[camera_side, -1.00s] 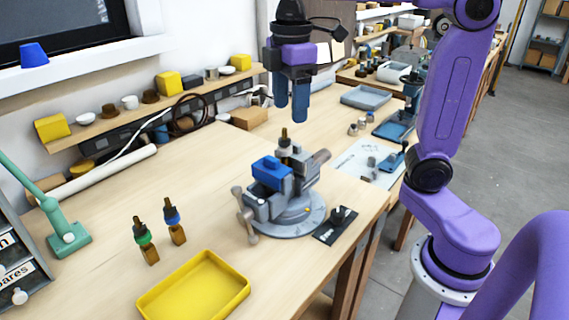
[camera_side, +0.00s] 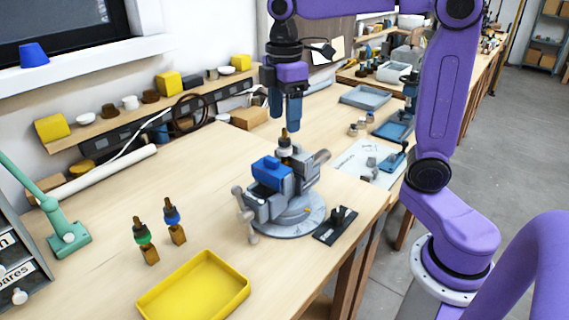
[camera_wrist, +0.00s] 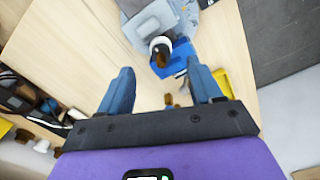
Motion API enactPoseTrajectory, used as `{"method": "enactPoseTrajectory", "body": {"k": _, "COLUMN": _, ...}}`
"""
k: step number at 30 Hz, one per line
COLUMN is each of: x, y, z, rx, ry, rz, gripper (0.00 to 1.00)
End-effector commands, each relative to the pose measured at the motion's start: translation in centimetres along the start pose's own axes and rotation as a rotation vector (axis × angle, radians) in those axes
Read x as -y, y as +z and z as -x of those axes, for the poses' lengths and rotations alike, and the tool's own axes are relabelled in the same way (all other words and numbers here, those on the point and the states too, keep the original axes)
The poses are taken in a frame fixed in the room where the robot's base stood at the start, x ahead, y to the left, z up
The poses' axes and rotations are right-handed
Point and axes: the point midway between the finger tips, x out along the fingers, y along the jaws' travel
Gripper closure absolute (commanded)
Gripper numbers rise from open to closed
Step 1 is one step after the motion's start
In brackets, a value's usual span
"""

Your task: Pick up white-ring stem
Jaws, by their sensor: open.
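The white-ring stem (camera_side: 284,137) stands upright at the grey vise (camera_side: 289,219), its brown tip pointing up; its lower part is hidden by the vise. In the wrist view its white ring (camera_wrist: 160,43) and brown tip show ahead of and between the fingers. My gripper (camera_side: 285,123) is open, fingers pointing down, just above the stem tip. In the wrist view the blue fingers (camera_wrist: 160,68) are spread with nothing between the tips. I cannot tell whether they touch the stem.
A green-ring stem (camera_side: 144,239) and a blue-ring stem (camera_side: 174,219) stand on the bench. A yellow tray (camera_side: 194,291) lies at the front. A black piece (camera_side: 336,224) lies beside the vise. A green lamp arm (camera_side: 67,235) stands at left.

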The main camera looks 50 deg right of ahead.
Motion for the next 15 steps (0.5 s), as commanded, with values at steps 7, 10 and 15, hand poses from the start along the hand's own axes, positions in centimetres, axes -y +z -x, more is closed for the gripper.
{"method": "enactPoseTrajectory", "body": {"k": 7, "x": 0.0, "y": 0.0, "z": -2.8, "rx": 0.001, "ry": -0.001, "rz": -0.001, "gripper": 0.35}}
{"method": "enactPoseTrajectory", "body": {"k": 10, "x": 0.0, "y": 0.0, "z": -3.2, "rx": 0.000, "ry": 0.000, "rz": -0.001, "gripper": 0.35}}
{"method": "enactPoseTrajectory", "body": {"k": 15, "x": 0.2, "y": 0.1, "z": -5.2, "rx": 0.003, "ry": -0.003, "rz": -0.001, "gripper": 0.35}}
